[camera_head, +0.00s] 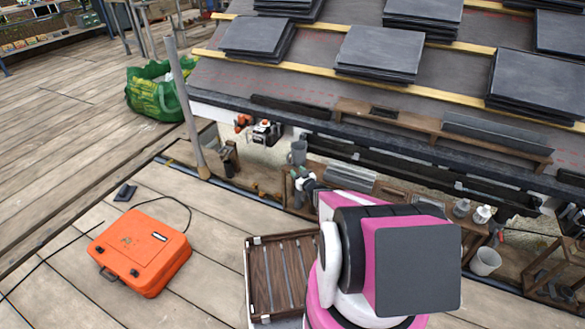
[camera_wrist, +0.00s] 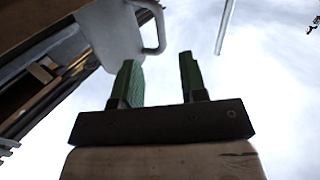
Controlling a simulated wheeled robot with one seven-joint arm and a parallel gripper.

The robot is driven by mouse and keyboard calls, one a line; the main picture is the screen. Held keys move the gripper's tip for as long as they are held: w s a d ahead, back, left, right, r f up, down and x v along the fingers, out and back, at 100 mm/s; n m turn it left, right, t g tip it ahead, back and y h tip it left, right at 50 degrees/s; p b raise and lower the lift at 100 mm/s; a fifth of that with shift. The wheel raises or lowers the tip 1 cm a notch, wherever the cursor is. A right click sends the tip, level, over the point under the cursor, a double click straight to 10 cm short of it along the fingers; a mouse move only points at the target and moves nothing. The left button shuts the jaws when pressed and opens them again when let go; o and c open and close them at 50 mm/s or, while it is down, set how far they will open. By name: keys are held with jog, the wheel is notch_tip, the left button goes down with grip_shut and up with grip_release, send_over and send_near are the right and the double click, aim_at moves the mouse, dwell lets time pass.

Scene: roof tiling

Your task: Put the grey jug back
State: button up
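A grey jug (camera_head: 298,152) stands just beyond the end of my arm in the head view, by the eave of the roof. In the wrist view, a pale grey jug body (camera_wrist: 108,32) with a loop handle fills the upper left, beyond my fingers. My gripper (camera_wrist: 158,80) has two green fingers spread apart with nothing between them. The handle appears above and between the fingertips in the picture, apart from them. In the head view my gripper (camera_head: 302,178) is small and partly hidden by my arm. What the jug rests on is unclear.
A low wooden shelf (camera_head: 268,182) with tools runs under the eave. A pale cup or bucket (camera_head: 486,262) stands at right. A slatted wooden crate (camera_head: 256,282), orange case (camera_head: 140,249) and green bag (camera_head: 155,92) are on the deck.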

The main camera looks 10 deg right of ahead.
jog(key=s+d+r+m+g+h, duration=0.4)
jog(key=r+g+h, duration=0.3)
jog(key=r+h, duration=0.1)
jog(key=s+a+r+g+y, duration=0.1)
jog(key=s+a+r+g, duration=0.2)
jog(key=s, duration=0.6)
jog(key=s+a+r+g, duration=0.3)
jog(key=s+r+g, duration=0.4)
jog(key=s, duration=0.1)
jog(key=shift+s+a+m+y, duration=0.15)
jog(key=shift+s+m+y, duration=0.2)
jog(key=shift+m+y, duration=0.05)
jog(key=shift+f, duration=0.1)
